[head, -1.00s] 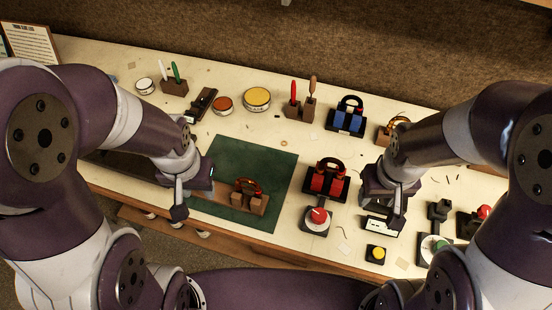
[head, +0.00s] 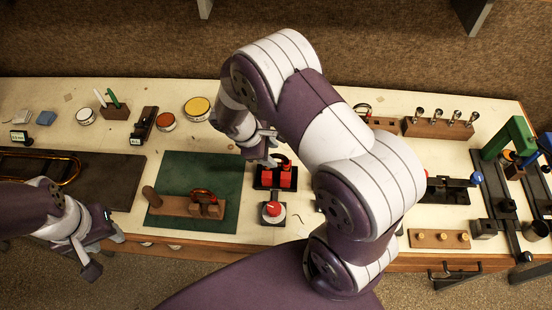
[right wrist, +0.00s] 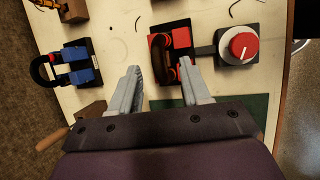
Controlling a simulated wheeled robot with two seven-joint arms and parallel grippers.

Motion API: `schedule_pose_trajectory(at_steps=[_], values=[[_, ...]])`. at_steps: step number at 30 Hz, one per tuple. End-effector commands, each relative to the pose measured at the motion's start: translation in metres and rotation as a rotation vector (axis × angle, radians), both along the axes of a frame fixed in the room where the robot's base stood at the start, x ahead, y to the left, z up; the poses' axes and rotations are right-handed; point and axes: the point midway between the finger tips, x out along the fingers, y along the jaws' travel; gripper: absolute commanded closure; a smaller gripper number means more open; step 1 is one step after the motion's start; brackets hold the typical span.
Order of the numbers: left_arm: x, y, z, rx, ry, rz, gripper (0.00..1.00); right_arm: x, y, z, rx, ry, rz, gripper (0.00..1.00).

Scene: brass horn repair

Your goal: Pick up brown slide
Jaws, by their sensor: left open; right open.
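A dark brown curved slide (right wrist: 160,58) sits in a stand with red blocks (right wrist: 181,38) in the right wrist view. In the head view the red stand (head: 267,177) is right of the green mat, partly hidden by my right arm. My right gripper (right wrist: 159,75) is open, its fingers pointing toward the slide from either side in the picture. I cannot tell how far above it they are. In the head view my right gripper (head: 265,149) is over the stand. My left gripper (head: 104,254) is open and empty near the front table edge.
A red-topped dial (head: 272,210) stands in front of the red stand. A wooden block with a reddish curved slide (head: 202,194) is on the green mat (head: 225,167). Round tins (head: 197,108) stand behind the mat.

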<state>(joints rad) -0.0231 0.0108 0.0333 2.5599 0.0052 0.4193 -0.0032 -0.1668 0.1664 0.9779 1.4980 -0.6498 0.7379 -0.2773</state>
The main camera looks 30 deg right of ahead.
Motion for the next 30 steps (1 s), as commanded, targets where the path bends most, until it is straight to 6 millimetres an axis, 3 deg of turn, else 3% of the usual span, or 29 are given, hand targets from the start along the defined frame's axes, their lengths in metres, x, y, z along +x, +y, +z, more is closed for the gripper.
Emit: schedule_pose_trajectory(at_steps=[4, 10, 11, 15, 25, 30], values=[[0.0, 0.0, 0.006, 0.0, 0.0, 0.0, 0.57, -0.002, -0.008, -0.015, 0.0, 0.001, -0.001, 0.53], [0.0, 0.0, 0.005, 0.0, 0.0, 0.0, 0.57, -0.001, -0.009, -0.018, 0.001, -0.001, -0.001, 0.53], [0.0, 0.0, 0.005, 0.0, 0.0, 0.0, 0.57, -0.001, -0.009, -0.018, 0.001, -0.001, -0.001, 0.57], [0.0, 0.0, 0.005, 0.0, 0.0, 0.0, 0.57, -0.001, -0.009, -0.018, 0.001, -0.001, -0.001, 1.0], [0.0, 0.0, 0.004, 0.0, 0.0, 0.0, 0.57, 0.0, -0.009, -0.015, 0.0, -0.003, -0.001, 1.0], [0.0, 0.0, -0.004, 0.0, 0.0, 0.0, 0.57, 0.001, -0.008, 0.019, 0.001, -0.01, -0.002, 1.0]])
